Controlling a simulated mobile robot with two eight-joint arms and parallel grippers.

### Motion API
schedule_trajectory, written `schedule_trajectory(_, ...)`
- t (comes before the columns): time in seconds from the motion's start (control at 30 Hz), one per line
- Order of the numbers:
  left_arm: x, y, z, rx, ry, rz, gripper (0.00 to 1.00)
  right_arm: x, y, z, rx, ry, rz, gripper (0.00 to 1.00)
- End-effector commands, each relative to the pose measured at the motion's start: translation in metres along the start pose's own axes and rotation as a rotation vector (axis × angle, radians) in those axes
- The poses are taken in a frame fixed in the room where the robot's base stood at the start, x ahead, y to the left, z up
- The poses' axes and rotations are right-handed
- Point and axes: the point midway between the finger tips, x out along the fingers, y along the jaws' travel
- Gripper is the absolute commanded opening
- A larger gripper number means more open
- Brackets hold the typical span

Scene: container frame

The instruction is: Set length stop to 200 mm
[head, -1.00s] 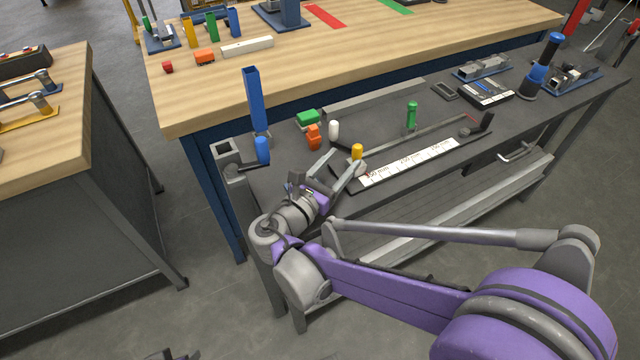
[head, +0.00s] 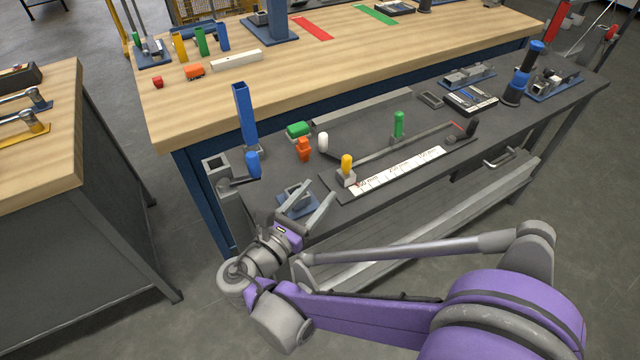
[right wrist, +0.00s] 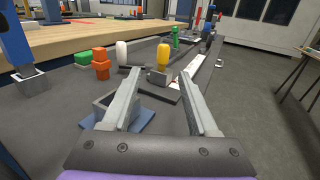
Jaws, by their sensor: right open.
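The length stop is a grey block with a yellow knob (head: 347,162); it sits at the left end of a white scale (head: 400,170) with printed mm marks. The knob also shows in the right wrist view (right wrist: 163,55), just beyond the fingertips. A green knob (head: 398,124) stands farther right along the rail behind the scale. My right gripper (head: 305,203) is open and empty, at the near edge of the bench, left of and short of the yellow knob. The mark under the stop is too small to read. My left gripper is out of view.
A small grey fixture on a blue plate (head: 299,199) lies close by my right fingers. A white knob (head: 322,142), an orange block (head: 304,149) and a green block (head: 299,129) stand behind. A tall blue post (head: 244,115) rises at left.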

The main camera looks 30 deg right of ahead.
Motion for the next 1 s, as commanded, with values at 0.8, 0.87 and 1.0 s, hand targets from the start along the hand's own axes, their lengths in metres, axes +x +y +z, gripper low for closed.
schedule_trajectory(0.8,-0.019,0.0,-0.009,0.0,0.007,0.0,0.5,0.111,-0.007,0.005,0.0,-0.001,-0.002,0.6)
schedule_trajectory(0.87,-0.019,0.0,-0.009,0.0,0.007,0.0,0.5,0.116,-0.007,0.005,0.0,-0.001,-0.002,0.6)
schedule_trajectory(1.0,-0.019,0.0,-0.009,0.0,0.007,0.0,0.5,0.121,-0.006,0.005,0.0,0.0,0.0,0.6)
